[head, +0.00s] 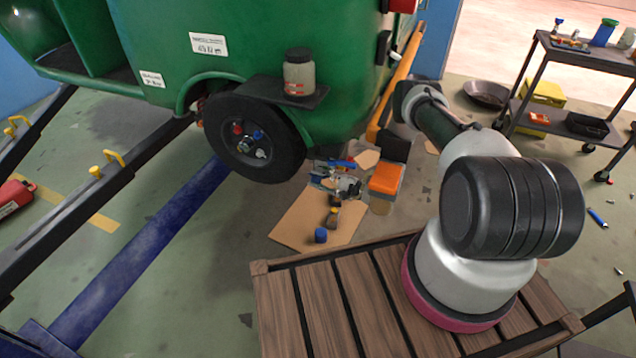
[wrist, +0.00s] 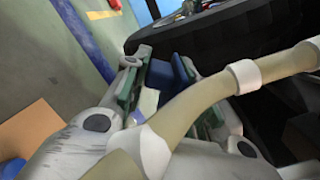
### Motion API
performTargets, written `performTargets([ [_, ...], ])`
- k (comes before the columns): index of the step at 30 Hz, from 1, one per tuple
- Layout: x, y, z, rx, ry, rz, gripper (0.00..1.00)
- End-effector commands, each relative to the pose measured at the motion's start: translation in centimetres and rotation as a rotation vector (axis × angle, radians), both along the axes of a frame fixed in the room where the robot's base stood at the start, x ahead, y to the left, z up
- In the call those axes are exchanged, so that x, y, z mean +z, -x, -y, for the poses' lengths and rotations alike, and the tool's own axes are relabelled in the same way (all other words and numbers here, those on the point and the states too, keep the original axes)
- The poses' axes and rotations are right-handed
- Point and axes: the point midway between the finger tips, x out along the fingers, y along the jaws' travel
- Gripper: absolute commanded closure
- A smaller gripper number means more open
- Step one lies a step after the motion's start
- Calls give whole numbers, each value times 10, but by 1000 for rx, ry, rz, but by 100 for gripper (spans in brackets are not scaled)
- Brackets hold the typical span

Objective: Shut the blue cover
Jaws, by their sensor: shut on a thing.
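In the wrist view, my gripper (wrist: 166,84) has its two pale fingers with green pads close around a dark blue piece (wrist: 182,70). I cannot tell for certain whether this piece is the blue cover; most of it is hidden by the fingers and by a beige hose with white bands. In the head view, my arm reaches behind the right side of the green rickshaw (head: 270,45), and my fingertips do not show clearly. A small blue item (head: 321,235) sits on the cardboard on the floor, apart from my arm.
An orange-topped box (head: 386,178) and loose tools lie beside the rickshaw wheel (head: 255,138). A slatted wooden bench (head: 330,310) stands in front. A dark cart (head: 575,50) is at the right. Dark blue rail (head: 150,240) runs along the floor at the left.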

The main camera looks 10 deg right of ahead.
Motion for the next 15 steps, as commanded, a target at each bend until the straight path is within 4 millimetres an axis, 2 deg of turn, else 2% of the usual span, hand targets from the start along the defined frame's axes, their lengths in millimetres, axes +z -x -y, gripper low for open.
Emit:
performTargets([
  [6, 3, -1, 2, -3, -92, -143, 100],
  [15, 8, -2, 4, 0, -177, -261, 100],
])
